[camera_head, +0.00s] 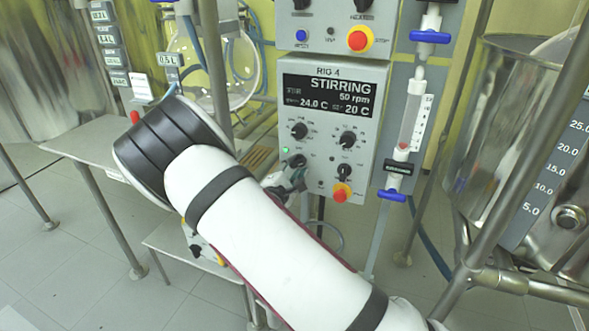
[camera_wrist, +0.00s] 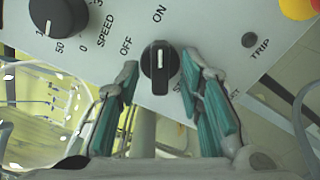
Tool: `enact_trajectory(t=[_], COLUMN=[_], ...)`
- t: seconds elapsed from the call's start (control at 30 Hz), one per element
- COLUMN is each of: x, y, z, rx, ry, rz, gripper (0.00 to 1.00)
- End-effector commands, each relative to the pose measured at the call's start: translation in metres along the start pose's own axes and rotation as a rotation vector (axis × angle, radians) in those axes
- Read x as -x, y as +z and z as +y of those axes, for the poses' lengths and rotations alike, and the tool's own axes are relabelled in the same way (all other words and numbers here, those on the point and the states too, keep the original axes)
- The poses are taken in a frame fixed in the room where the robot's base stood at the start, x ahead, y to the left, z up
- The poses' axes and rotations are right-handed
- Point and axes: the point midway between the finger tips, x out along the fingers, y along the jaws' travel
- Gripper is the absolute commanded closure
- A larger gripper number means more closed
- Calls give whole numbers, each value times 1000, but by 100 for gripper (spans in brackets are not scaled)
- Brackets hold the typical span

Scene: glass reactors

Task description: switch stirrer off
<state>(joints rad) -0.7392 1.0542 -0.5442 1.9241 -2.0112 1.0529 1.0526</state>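The stirrer's black rotary switch (camera_wrist: 159,68) is in the wrist view, on a grey panel between the labels OFF and ON. Its white line runs upright in the picture, towards ON. My gripper (camera_wrist: 160,75) is open, with one teal-padded finger on each side of the switch. The left finger stands a little apart from it; the right one is very close, and I cannot tell if it touches. In the head view the control box (camera_head: 376,120) marked RIG 4 reads STIRRING, 50 rpm. My gripper (camera_head: 291,176) is at its lower left, partly hidden by my arm.
A speed knob (camera_wrist: 60,14) and a red and yellow button (camera_wrist: 301,8) flank the switch. In the head view, a red and yellow button (camera_head: 341,192) sits low on the box. A valve column (camera_head: 410,125) and a steel frame (camera_head: 490,215) with a vessel stand to the right.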

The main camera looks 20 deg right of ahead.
Motion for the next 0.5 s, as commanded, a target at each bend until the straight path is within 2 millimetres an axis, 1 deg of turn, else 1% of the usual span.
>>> enact_trajectory(t=[0.07,0.17,0.2,0.23,0.5], x=[0,0,0,0,0], y=[0,0,0,0,0], z=[0,0,0,0,0], rx=[0,0,0,0,6], ry=[0,0,0,0,-1], rz=[0,0,0,0,0], gripper=[66,86,95,100,100])
